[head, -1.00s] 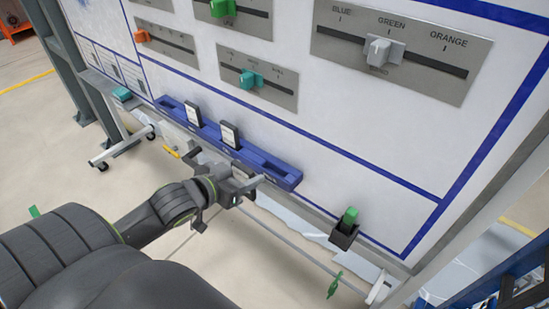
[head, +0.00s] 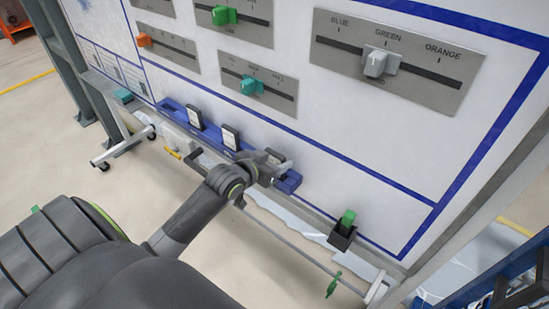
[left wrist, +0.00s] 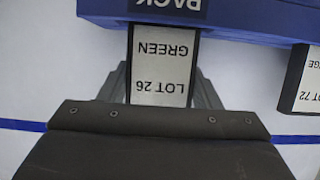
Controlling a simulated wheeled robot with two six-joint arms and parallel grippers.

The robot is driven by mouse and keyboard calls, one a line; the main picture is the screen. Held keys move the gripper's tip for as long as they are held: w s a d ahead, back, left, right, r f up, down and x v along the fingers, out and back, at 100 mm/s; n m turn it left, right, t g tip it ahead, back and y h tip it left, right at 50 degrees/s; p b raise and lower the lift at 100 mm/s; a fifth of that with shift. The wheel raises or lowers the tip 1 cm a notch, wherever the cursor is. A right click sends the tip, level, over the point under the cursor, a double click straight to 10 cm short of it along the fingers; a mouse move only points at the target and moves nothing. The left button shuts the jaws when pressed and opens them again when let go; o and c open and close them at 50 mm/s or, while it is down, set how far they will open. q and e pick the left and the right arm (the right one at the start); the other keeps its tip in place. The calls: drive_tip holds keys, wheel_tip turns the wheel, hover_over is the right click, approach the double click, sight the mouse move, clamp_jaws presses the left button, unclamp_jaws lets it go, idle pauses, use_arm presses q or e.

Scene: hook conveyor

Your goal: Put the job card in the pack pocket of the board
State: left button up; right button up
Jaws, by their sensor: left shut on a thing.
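The job card (left wrist: 162,72) is a white card with a dark edge, reading LOT 26 GREEN, upside down in the left wrist view. My left gripper (head: 277,161) is shut on it, with a finger at each side. The card's lower end meets the blue rail (left wrist: 240,18) at the label PACK (left wrist: 170,4) and its tip is hidden behind the lip. I cannot tell how deep it sits. In the head view the card (head: 275,155) is partly hidden by my gripper at the right end of the blue rail (head: 289,182). My right gripper is not in view.
Two other cards stand in the rail, a left one (head: 194,117) and a middle one (head: 230,137). Slider plates (head: 257,88) are above on the white board. A dark holder with a green piece (head: 344,226) is to the right of the rail.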

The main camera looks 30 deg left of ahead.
use_arm(q)
drive_tip(key=shift+f, duration=0.1)
drive_tip(key=o, duration=0.5)
drive_tip(key=shift+f, duration=0.1)
drive_tip(key=o, duration=0.5)
drive_tip(key=shift+r, duration=0.25)
drive_tip(key=v, duration=1.2)
drive_tip(key=shift+f, duration=0.1)
